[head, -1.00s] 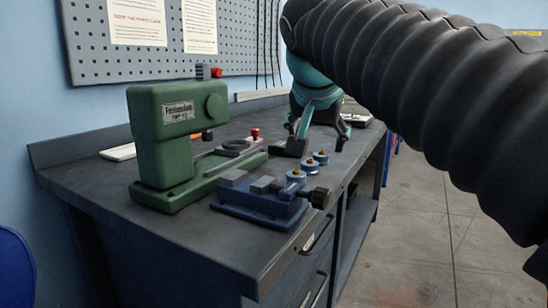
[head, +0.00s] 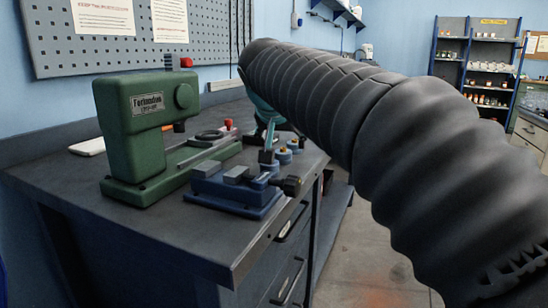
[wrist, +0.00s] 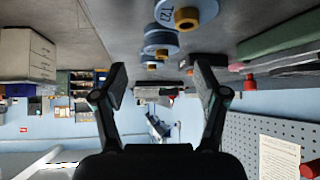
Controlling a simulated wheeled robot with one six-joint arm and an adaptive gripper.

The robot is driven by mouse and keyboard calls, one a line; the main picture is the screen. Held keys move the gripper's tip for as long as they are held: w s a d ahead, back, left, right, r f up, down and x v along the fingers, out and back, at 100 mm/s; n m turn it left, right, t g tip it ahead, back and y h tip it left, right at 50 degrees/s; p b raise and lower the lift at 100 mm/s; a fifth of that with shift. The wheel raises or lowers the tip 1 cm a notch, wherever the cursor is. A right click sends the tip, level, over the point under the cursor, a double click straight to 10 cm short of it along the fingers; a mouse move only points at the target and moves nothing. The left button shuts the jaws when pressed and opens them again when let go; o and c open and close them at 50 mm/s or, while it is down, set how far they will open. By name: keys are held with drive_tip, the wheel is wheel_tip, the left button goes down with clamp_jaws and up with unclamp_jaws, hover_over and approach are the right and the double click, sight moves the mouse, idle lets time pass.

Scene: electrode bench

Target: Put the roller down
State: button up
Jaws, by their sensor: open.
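My gripper (wrist: 163,80) is open in the wrist view, its two fingers wide apart with nothing held between them. In the head view my arm hides most of it; one teal and dark finger (head: 268,145) shows above the bench by the blue discs. I cannot surely pick out a roller. A slim grey piece with a red knob (head: 228,124) lies on the bench beside the green press; a red-ended piece (wrist: 250,80) also shows at the right of the wrist view, apart from my fingers.
The dark bench (head: 110,225) carries a green press (head: 140,130), a blue vise-like fixture (head: 235,190) and several blue discs with brass knobs (wrist: 160,45). A pegboard (head: 100,50) stands behind. Bare bench lies at the front left; open floor (head: 370,260) lies right.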

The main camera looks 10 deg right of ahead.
sight(283, 149)
drive_tip(key=shift+x, duration=2.3)
drive_tip(key=shift+a+f, duration=0.1)
drive_tip(key=shift+a, duration=0.05)
clamp_jaws()
drive_tip(key=shift+r+p, duration=0.35)
drive_tip(key=shift+r, duration=1.95)
drive_tip(key=s+d+r, duration=0.2)
drive_tip(key=d+r, duration=0.4)
drive_tip(key=d, duration=0.5)
drive_tip(key=shift+s+d+r+p, duration=0.2)
drive_tip(key=shift+s+d+p, duration=0.1)
drive_tip(key=shift+s+p, duration=0.1)
